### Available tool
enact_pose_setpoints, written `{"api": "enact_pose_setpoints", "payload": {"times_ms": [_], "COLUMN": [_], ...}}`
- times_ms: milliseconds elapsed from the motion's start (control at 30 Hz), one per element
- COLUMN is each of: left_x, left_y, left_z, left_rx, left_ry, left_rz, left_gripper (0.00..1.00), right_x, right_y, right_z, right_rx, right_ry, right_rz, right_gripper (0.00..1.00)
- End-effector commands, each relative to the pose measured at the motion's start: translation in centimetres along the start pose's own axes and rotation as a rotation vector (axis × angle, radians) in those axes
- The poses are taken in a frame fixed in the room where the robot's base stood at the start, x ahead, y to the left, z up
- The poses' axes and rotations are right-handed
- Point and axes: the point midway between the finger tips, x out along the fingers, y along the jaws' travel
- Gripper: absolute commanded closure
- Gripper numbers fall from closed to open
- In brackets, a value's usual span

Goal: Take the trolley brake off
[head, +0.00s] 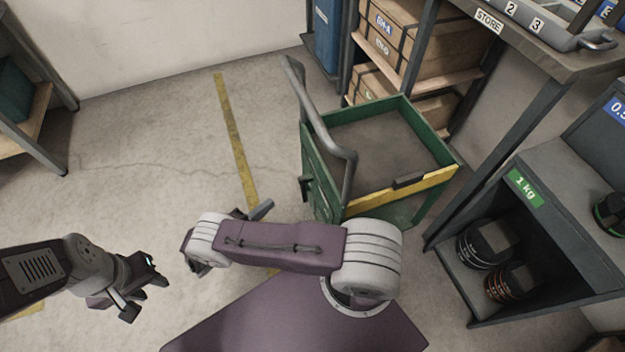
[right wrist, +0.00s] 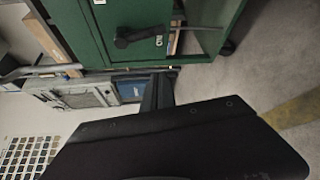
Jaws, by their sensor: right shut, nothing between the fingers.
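The green trolley (head: 320,190) stands at centre right with a bent grey push handle (head: 320,120). A short dark lever (head: 306,187) sticks out from its handle-side panel. In the right wrist view the black lever (right wrist: 138,38) lies nearly level across the green panel, with small white marks at its right end. My right gripper (head: 262,210) is shut and empty, left of and below the lever in the head view. Its fingers (right wrist: 158,90) show below the lever, apart from it. My left gripper (head: 152,272) is low at the left, away from the trolley; its finger gap is unclear.
A yellow floor line (head: 236,140) runs left of the trolley. A grey cubby (head: 540,220) labelled 1 kg, holding dark weights, stands at the right. The floor at the left is clear.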

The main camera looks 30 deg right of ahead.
Motion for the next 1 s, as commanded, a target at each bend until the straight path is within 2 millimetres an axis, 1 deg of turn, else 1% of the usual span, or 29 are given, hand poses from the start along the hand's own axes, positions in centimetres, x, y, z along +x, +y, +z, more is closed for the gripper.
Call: {"api": "enact_pose_setpoints", "payload": {"times_ms": [100,367,467,567,933,1000], "left_x": [0.1,0.1,0.2,0.5,2.9,2.9], "left_y": [0.0,-0.1,-0.1,-0.1,-0.1,-0.1], "left_z": [0.0,0.0,0.1,0.1,0.3,0.3], "left_rx": [-0.001,-0.001,-0.001,-0.001,-0.001,-0.001], "left_ry": [-0.001,-0.001,-0.001,-0.001,-0.001,-0.001], "left_rz": [0.000,0.000,0.000,0.000,0.000,0.000], "left_gripper": [0.64,0.64,0.64,0.64,0.64,0.64], "right_x": [-0.2,-0.1,0.6,2.1,10.2,9.6], "right_y": [-0.5,-0.5,-0.5,-0.6,-0.8,-0.6], "right_z": [0.1,0.1,0.2,0.2,0.1,1.2], "right_rx": [-0.009,-0.011,-0.012,-0.012,-0.012,-0.014], "right_ry": [0.010,0.007,0.004,0.002,0.000,0.008], "right_rz": [0.007,0.006,0.006,0.005,0.003,0.004], "right_gripper": [1.00,1.00,1.00,1.00,1.00,1.00]}}
